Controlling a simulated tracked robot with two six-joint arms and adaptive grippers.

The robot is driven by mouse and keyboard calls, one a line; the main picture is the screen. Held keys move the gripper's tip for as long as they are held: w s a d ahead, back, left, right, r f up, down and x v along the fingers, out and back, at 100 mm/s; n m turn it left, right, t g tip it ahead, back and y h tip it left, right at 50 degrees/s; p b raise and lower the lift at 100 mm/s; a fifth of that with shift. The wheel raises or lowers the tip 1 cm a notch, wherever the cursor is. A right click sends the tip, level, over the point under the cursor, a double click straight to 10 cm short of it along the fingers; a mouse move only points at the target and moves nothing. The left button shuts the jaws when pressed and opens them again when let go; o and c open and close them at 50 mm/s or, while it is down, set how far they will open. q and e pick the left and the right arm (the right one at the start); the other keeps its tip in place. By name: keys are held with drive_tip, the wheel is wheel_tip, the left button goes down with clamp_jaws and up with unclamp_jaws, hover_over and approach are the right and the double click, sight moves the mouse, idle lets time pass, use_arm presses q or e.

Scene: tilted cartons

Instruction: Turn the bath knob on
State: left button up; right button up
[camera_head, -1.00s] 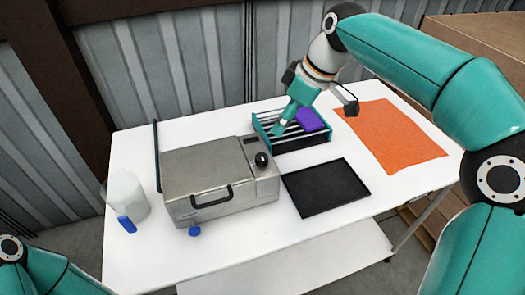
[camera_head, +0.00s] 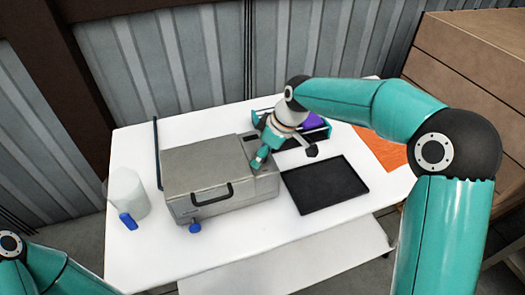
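The bath is a grey metal box (camera_head: 208,172) with a closed lid and a black front handle, standing on the white table. Its dark knob, on the right part of its top, is hidden behind my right gripper (camera_head: 259,162). That gripper points down at the knob's place, close to or touching it; I cannot tell which, nor whether its fingers are open or shut. Of my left arm only links show at the lower left; its gripper is out of view.
A black tray (camera_head: 325,185) lies right of the bath. A rack (camera_head: 318,133) with a purple item (camera_head: 313,120) stands behind, partly covered by my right arm. An orange cloth (camera_head: 380,148) lies at the right. A whitish jug (camera_head: 127,193) with a blue part stands left on the white table (camera_head: 262,235).

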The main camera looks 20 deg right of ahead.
drive_tip(key=c, duration=1.1)
drive_tip(key=shift+c, duration=0.2)
